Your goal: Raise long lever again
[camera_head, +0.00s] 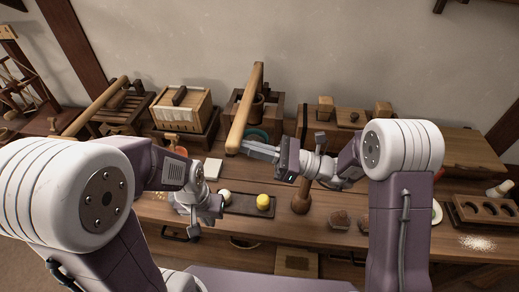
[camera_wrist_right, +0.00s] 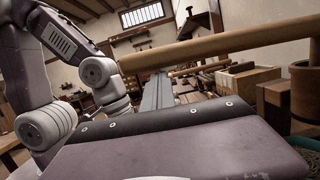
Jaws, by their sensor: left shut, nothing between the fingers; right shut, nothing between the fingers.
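A long wooden lever (camera_head: 247,100) runs from the back of a wooden press box toward the front of the bench, its near end by my right gripper. My right gripper (camera_head: 247,148) is shut and empty, its fingers pointing left beside that near end. In the right wrist view the lever (camera_wrist_right: 230,45) crosses just above the fingertips of my right gripper (camera_wrist_right: 158,80); I cannot tell whether they touch. My left gripper (camera_head: 192,232) is shut and empty, pointing down at the bench front, away from the lever.
A second wooden lever (camera_head: 95,107) slants at the left. A slatted wooden box (camera_head: 182,107) stands between the levers. A dark tray (camera_head: 245,203) holds a yellow piece (camera_head: 263,202) and a pale ball. A wooden pestle-like tool (camera_head: 301,197) stands beside it. The bench (camera_head: 290,228) is crowded.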

